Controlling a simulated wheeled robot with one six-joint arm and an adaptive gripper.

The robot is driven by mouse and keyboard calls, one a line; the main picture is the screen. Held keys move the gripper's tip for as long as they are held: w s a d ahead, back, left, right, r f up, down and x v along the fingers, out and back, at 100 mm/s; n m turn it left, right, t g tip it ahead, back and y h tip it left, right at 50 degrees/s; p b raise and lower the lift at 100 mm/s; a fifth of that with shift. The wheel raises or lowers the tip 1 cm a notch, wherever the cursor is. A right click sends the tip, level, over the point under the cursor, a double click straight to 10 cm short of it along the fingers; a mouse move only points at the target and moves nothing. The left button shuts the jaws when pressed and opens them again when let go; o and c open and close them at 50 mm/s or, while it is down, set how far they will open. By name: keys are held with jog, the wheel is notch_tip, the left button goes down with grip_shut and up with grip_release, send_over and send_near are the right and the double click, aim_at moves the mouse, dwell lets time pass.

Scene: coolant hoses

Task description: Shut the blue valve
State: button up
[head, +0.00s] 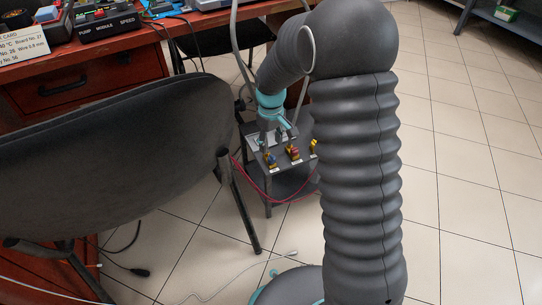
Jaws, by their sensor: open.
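A small valve with a blue part (271,158) and yellow metal stands on the top of a low grey stand (285,167), at its front left. A similar valve with a red part (294,153) is to its right, and a third yellow one (313,147) is partly hidden behind my arm. My gripper (272,141) points down just above and behind the blue valve in this view. It is open and looks empty. Whether a finger touches the valve is too small to tell.
A dark chair (115,150) stands close on the left, its leg (242,205) near the stand. Pink-red hoses (275,199) loop in front of the stand. A wooden desk (90,80) with equipment is behind. A thin cable (235,262) lies on the floor. Tiled floor (460,180) is clear on the right.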

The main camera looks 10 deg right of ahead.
aim_at(271, 157)
jog(key=shift+f+b, duration=0.3)
jog(key=shift+f, duration=2.75)
grip_shut()
